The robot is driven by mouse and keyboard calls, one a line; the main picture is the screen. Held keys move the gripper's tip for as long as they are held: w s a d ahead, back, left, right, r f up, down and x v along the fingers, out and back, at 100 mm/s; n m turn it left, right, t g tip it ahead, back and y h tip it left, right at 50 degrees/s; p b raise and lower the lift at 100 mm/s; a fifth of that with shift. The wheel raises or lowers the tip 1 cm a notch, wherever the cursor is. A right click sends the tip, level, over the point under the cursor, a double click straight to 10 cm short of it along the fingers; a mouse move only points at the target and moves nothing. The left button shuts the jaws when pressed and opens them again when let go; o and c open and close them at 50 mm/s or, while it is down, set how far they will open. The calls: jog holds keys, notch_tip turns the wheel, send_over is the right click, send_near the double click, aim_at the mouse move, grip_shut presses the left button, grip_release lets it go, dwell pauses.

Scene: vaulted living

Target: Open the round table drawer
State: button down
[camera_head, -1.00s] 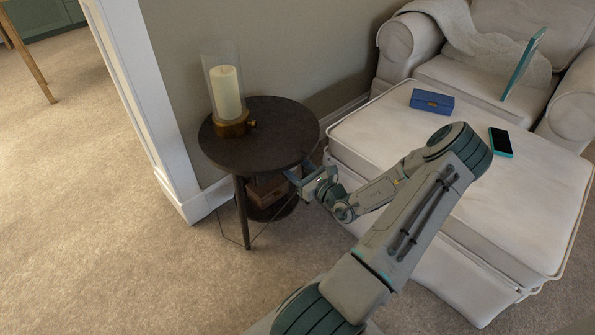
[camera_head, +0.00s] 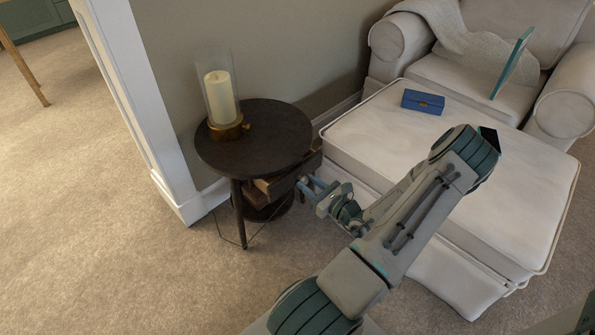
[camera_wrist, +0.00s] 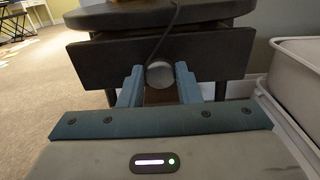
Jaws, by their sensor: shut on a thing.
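The round table (camera_head: 265,140) is dark and stands against the wall. Its drawer (camera_head: 288,181) juts out under the top, toward my arm, partly open. In the wrist view the flat dark drawer front (camera_wrist: 100,62) faces me, with a round grey knob (camera_wrist: 159,75) at its middle. My gripper (camera_head: 309,187) is at the drawer front, its two blue fingers on either side of the knob, shut on it. In the wrist view my gripper (camera_wrist: 160,86) points straight at the front. The drawer's inside is mostly hidden by the tabletop.
A candle in a glass holder (camera_head: 222,97) stands on the tabletop. A thin dark cable (camera_wrist: 171,40) hangs in front of the drawer. A white ottoman (camera_head: 370,130) with a blue box (camera_head: 423,101) is close on the right. Carpet (camera_head: 130,260) is clear in front and left.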

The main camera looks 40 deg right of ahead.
jog(key=s+p, duration=0.2)
jog(key=s, duration=0.6)
jog(key=shift+s+d, duration=0.3)
jog(key=shift+s, duration=0.1)
jog(key=c, duration=1.1)
grip_release()
jog(key=shift+o, duration=0.2)
jog(key=s+d+p, duration=0.1)
jog(key=s+p, duration=0.1)
jog(key=s, duration=1.1)
jog(key=shift+s, duration=0.4)
